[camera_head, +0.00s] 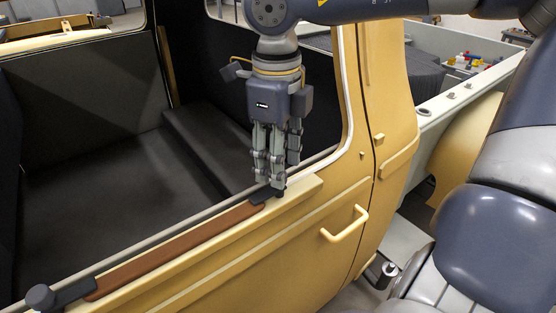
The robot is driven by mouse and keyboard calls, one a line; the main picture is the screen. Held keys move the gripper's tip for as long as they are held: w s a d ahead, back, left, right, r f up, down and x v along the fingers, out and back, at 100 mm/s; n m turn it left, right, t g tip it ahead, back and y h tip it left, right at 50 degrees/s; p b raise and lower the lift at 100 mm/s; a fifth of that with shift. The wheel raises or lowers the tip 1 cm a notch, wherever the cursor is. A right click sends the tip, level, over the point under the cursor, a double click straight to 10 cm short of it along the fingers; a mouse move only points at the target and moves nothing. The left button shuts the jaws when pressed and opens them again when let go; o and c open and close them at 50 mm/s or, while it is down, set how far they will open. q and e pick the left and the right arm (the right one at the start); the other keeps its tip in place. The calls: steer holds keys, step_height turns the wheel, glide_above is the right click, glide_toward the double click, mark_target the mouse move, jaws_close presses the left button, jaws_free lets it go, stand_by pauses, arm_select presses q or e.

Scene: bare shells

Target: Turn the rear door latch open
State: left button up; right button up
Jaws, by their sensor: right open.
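The yellow vehicle door (290,250) fills the lower middle of the view, with a brown strip (180,250) along its top edge. A dark latch piece (262,196) sits at the far end of the strip. My right gripper (273,183) points down over this piece, with its fingertips at or just above it; I cannot tell whether they touch. It is open and holds nothing visible. Its fingers partly hide the latch piece. A second dark latch with a round knob (40,297) is at the near end of the strip, at lower left. My left gripper is not in view.
A yellow pull handle (345,225) sticks out from the door's outer face. A yellow pillar (385,90) stands right of the gripper. The dark bench seat (110,185) lies inside the shell. A shelf with small coloured items (468,62) is at back right.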

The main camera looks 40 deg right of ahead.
steer(key=shift+f, duration=0.9)
steer(key=shift+c, duration=0.6)
steer(key=c, duration=0.4)
jaws_close()
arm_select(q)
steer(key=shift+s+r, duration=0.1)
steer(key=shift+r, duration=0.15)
